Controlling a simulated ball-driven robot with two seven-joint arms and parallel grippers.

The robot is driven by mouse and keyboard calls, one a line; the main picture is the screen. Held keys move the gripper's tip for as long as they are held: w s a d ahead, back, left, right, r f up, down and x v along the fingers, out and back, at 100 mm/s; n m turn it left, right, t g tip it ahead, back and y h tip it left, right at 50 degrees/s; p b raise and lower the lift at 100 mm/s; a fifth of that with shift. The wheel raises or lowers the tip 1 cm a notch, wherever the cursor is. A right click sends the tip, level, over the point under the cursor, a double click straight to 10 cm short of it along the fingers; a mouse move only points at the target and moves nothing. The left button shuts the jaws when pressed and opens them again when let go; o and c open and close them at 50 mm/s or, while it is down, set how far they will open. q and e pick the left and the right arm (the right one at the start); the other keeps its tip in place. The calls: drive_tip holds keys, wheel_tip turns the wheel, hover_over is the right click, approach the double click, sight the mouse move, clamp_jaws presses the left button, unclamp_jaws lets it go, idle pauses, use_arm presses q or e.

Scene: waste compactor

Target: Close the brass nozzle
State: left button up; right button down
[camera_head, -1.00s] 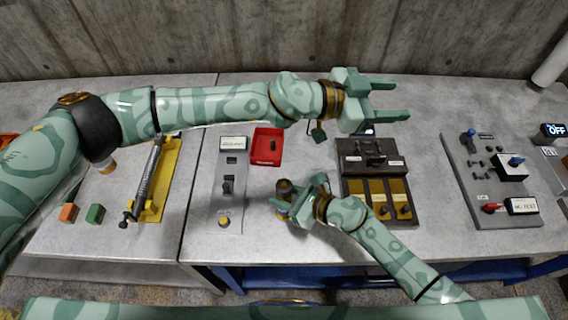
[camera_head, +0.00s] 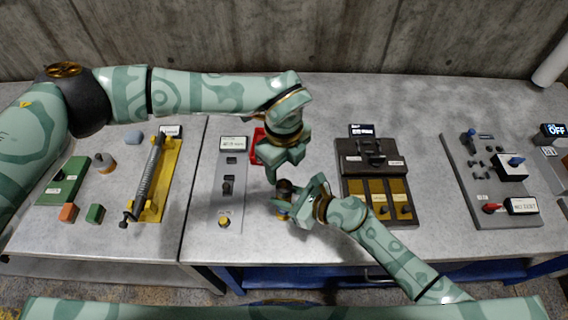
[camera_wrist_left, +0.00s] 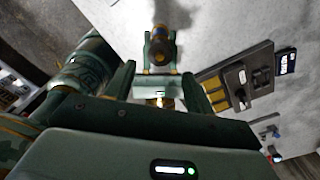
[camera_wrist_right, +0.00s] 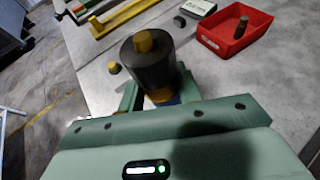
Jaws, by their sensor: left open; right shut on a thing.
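A dark upright cylinder (camera_wrist_right: 148,68) with a small brass nozzle (camera_wrist_right: 145,42) on its top stands out in the right wrist view. My right gripper (camera_head: 287,207) is shut around its lower body, near the table's front edge. The cylinder (camera_head: 284,187) is partly hidden by my grippers in the head view. My left gripper (camera_head: 283,172) points down just above and behind it. It is open and empty, its fingers spread in the left wrist view (camera_wrist_left: 157,90). I cannot tell whether it touches the nozzle.
A red bin (camera_wrist_right: 235,35) with a dark piece inside stands behind, partly hidden in the head view. A grey switch panel (camera_head: 230,195) is left of the grippers, a dark panel with brass strips (camera_head: 372,160) right. A yellow fixture (camera_head: 165,180) stands farther left.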

sight(284, 185)
use_arm(q)
drive_tip(key=shift+f, duration=4)
drive_tip(key=c, duration=1)
drive_tip(key=m, duration=0.6)
drive_tip(key=shift+m, duration=0.3)
